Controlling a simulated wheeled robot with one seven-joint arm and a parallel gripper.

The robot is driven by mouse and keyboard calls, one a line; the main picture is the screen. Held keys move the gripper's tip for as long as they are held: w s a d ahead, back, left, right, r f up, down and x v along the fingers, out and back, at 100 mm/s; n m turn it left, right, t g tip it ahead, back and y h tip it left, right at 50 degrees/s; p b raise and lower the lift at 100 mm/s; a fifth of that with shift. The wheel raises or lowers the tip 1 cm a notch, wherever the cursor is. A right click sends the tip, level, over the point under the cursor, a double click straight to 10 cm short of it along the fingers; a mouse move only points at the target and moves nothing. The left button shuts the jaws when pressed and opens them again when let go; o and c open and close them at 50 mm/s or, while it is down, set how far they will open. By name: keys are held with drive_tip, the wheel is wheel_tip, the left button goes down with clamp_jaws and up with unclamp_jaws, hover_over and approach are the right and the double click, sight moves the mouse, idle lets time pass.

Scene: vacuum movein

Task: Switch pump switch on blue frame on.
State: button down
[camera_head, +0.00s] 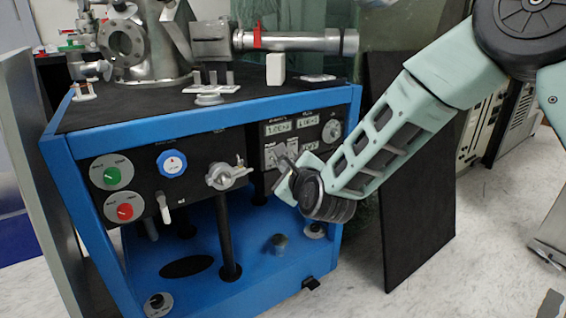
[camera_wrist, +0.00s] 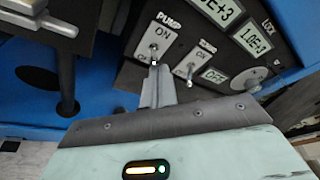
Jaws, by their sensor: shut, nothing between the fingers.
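The blue frame (camera_head: 352,115) carries a black control panel (camera_head: 300,150) at its upper right. In the wrist view the pump switch (camera_wrist: 154,48) is a small metal toggle on a plate with "PUMP" above and "ON" at the upper end. Whether the lever is flipped up or down I cannot tell. My gripper (camera_wrist: 158,72) is shut and empty, its tips just below the toggle lever; contact is not clear. In the head view my gripper (camera_head: 284,166) is at the panel's lower part and hides some of it.
Displays (camera_head: 278,128) sit above. A valve handle (camera_head: 225,176) is left of my gripper. A dark board (camera_head: 410,200) stands to the right.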

drive_tip(key=r+g+h+p, duration=0.1)
drive_tip(key=g+p, duration=0.1)
drive_tip(key=p, duration=0.2)
idle(0.3)
drive_tip(key=shift+r+p, duration=0.45)
drive_tip(key=shift+r, duration=0.35)
